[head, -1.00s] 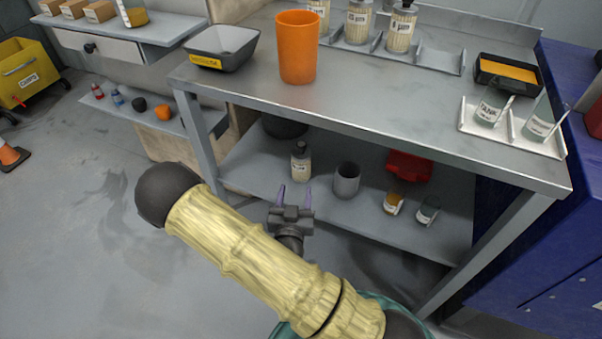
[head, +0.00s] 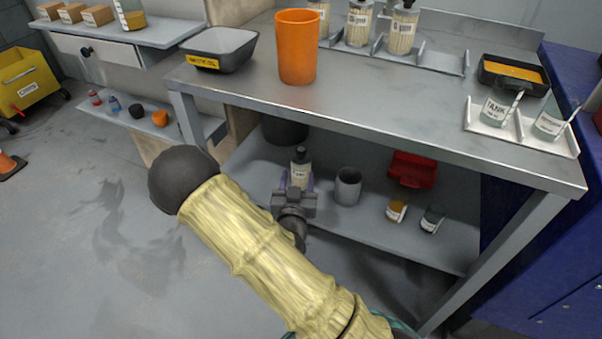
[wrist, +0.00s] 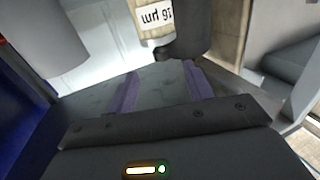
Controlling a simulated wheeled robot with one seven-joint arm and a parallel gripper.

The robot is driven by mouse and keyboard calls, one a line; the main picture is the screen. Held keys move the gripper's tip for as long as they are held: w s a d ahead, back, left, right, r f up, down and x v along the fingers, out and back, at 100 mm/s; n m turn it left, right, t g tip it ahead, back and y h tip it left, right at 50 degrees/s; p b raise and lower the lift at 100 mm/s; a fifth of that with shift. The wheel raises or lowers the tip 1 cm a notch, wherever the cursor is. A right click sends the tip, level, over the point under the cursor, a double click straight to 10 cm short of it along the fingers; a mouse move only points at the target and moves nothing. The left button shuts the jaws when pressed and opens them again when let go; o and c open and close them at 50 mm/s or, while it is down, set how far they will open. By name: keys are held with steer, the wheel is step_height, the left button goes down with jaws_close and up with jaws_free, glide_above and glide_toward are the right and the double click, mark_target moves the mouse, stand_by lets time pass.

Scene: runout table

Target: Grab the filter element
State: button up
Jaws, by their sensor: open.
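The filter element (head: 300,174), a pale ribbed cylinder with a white label and a dark cap, stands upright on the lower shelf of the table. In the wrist view the filter element (wrist: 136,10) shows at the top, upside down, its dark cap pointing toward my fingers. My gripper (head: 297,183) is open, its two purple fingers appearing on either side of the element's lower part in the head view. In the wrist view my gripper (wrist: 163,88) has nothing between its fingers; the cap sits just beyond the tips. Whether they touch is unclear.
A grey cup (head: 347,187) stands close to the right of the element. A dark round container (head: 284,130) is behind it. A red bin (head: 412,169) and two small jars stand further right. The tabletop (head: 370,98) overhangs the shelf.

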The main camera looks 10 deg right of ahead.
mark_target(300, 157)
steer(key=b+x, duration=0.1)
steer(key=x, duration=0.4)
steer(key=shift+w, duration=0.1)
steer(key=b+x, duration=0.2)
steer(key=x, duration=0.3)
steer(key=shift+w+f, duration=0.1)
steer(key=shift+w, duration=0.05)
stand_by(0.4)
jaws_close()
